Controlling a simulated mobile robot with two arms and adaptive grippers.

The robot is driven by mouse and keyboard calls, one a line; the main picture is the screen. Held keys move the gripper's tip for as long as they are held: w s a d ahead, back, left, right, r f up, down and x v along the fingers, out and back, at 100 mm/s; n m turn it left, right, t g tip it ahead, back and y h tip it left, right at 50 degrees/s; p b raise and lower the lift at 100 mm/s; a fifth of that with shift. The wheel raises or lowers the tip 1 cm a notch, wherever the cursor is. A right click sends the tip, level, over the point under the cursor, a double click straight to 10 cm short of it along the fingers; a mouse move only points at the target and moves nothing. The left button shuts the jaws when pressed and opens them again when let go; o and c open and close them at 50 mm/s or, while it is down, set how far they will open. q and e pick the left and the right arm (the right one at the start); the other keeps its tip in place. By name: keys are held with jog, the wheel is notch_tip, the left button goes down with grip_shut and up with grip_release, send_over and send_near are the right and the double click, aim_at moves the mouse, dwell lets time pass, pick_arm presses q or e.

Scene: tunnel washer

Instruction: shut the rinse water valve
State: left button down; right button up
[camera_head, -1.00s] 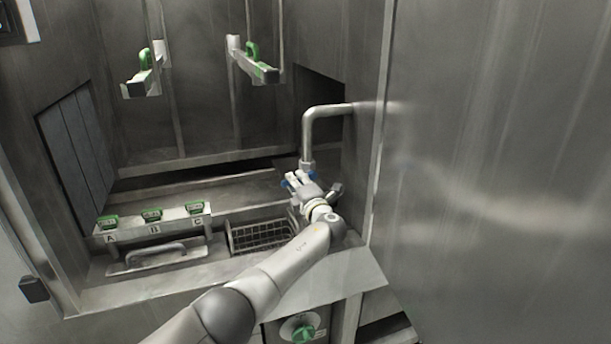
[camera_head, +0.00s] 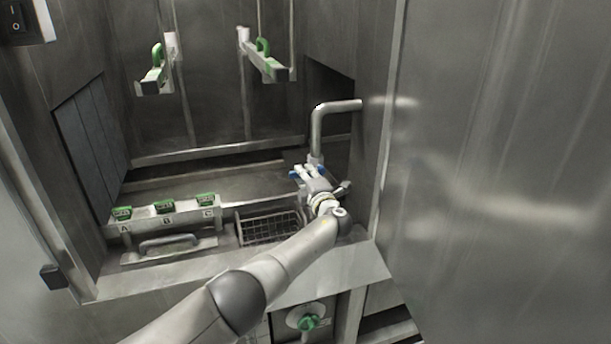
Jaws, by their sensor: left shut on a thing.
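The rinse water valve has a blue handle (camera_head: 293,174), seen at the foot of a bent grey pipe (camera_head: 318,135) on the right inside the washer. My left gripper (camera_head: 304,172) is shut on the blue handle, its arm reaching in from the lower left. The fingers and hand cover most of the handle and the valve body, so the handle's exact angle is hard to tell. My right gripper does not show.
A wire basket (camera_head: 268,228) sits just left of my forearm. A rail with green clips (camera_head: 166,207) marked A, B and C is further left. Two hanging arms with green handles (camera_head: 266,62) are above. A green knob (camera_head: 308,322) is below. A steel wall (camera_head: 500,170) closes off the right.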

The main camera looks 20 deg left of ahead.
pick_arm(q)
jog(key=shift+r, duration=0.3)
jog(key=c, duration=1.5)
grip_release()
jog(key=shift+o, duration=0.9)
jog(key=shift+f, duration=0.15)
